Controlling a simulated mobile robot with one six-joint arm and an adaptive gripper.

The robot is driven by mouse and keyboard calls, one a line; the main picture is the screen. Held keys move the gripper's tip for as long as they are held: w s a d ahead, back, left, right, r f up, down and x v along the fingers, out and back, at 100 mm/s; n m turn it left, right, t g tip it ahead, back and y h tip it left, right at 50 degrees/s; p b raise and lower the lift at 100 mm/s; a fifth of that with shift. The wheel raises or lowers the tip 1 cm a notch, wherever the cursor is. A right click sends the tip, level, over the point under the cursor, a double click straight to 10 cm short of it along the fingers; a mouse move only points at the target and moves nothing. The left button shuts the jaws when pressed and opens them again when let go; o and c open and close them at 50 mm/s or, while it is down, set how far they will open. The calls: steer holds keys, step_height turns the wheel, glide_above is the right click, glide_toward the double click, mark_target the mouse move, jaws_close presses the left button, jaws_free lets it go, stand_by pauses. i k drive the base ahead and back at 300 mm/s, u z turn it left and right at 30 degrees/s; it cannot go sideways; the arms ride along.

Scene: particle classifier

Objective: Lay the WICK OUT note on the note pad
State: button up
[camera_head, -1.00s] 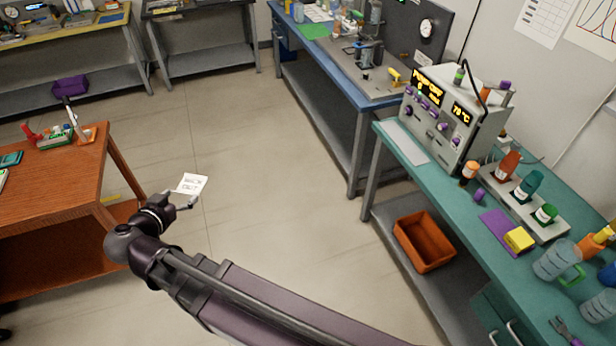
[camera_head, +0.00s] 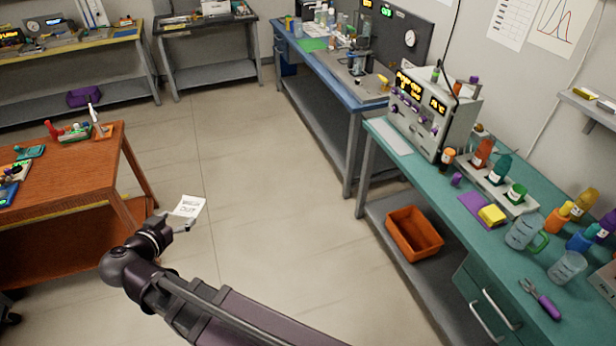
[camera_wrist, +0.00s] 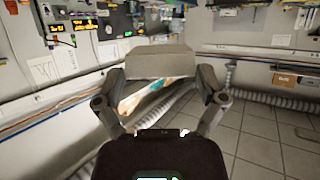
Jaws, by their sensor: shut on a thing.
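The white WICK OUT note (camera_head: 189,206) is held in my gripper (camera_head: 180,222), over the open floor between the benches. Its dark lettering faces the head camera, small and slightly blurred. In the wrist view my gripper (camera_wrist: 160,80) has its fingers drawn in around a flat grey-beige piece (camera_wrist: 160,62), which seems to be the note in shade. A flat white sheet (camera_head: 388,136) lies at the far left end of the teal bench, left of the display instrument; I cannot tell for sure whether it is the note pad. My gripper is well left of that bench.
The teal bench (camera_head: 425,183) carries the display instrument (camera_head: 432,112), bottles, a yellow block (camera_head: 492,215) on a purple mat, and beakers. An orange bin (camera_head: 414,232) sits on its lower shelf. A wooden table (camera_head: 75,180) stands left of my gripper. The floor between is clear.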

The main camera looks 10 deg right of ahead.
mark_target(492, 214)
steer(key=u, duration=0.15)
steer(key=k, duration=1.1)
steer(key=z, duration=1.85)
steer(key=i, duration=0.95)
